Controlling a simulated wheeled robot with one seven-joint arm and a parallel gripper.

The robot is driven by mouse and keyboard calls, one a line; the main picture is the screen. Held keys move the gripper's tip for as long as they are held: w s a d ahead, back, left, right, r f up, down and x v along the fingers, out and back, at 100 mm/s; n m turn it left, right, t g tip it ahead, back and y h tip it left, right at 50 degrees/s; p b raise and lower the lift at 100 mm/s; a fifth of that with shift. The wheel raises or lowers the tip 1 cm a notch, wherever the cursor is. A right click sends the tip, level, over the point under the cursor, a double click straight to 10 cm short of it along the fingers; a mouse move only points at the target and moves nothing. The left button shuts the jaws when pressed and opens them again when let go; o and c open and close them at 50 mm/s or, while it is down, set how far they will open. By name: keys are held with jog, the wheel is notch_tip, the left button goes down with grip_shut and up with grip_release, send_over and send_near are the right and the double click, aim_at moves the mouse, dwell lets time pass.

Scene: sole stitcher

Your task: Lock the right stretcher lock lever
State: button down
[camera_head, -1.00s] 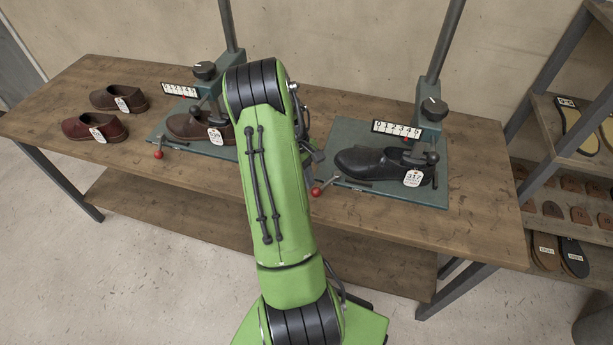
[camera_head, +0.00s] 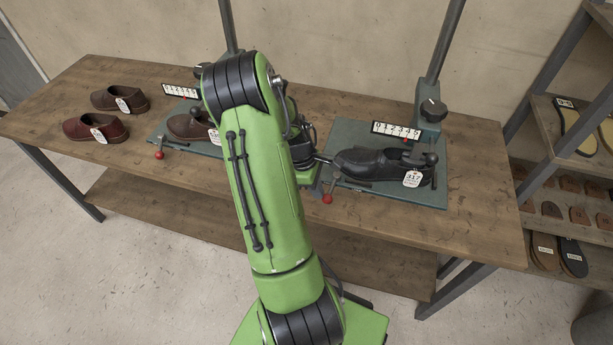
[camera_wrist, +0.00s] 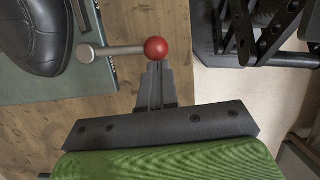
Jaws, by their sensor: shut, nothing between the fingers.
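The right stretcher lock lever (camera_head: 331,188) is a short metal rod with a red ball, at the front left corner of the right stretcher's green base plate (camera_head: 433,200). In the wrist view the lever's rod (camera_wrist: 118,50) runs left from the red ball (camera_wrist: 156,48) to a round pivot. My gripper (camera_wrist: 157,66) is shut and empty, its fingertips right at the near side of the ball. They seem to touch it, but contact is not certain. A black shoe (camera_head: 370,164) with a white tag sits on the stretcher. In the head view my fingers are mostly hidden.
The left stretcher's red-ball lever (camera_head: 159,155) and its brown shoe (camera_head: 190,127) stand to the left, partly behind my arm. Two brown shoes lie at the table's left end. The wooden table (camera_head: 480,215) is clear at the right; a shelf rack (camera_head: 560,165) stands beyond.

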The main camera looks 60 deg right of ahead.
jog(key=s+n, duration=0.2)
jog(key=shift+s+a+n+h, duration=0.2)
jog(key=shift+n+h, duration=0.2)
jog(key=s+n, duration=0.2)
jog(key=shift+s+d+n+t+h, duration=0.1)
jog(key=shift+d+n+t+h, duration=0.05)
jog(key=shift+n+t+h, duration=0.2)
jog(key=shift+s+d, duration=0.15)
jog(key=shift+s, duration=0.3)
jog(key=shift+s, duration=0.1)
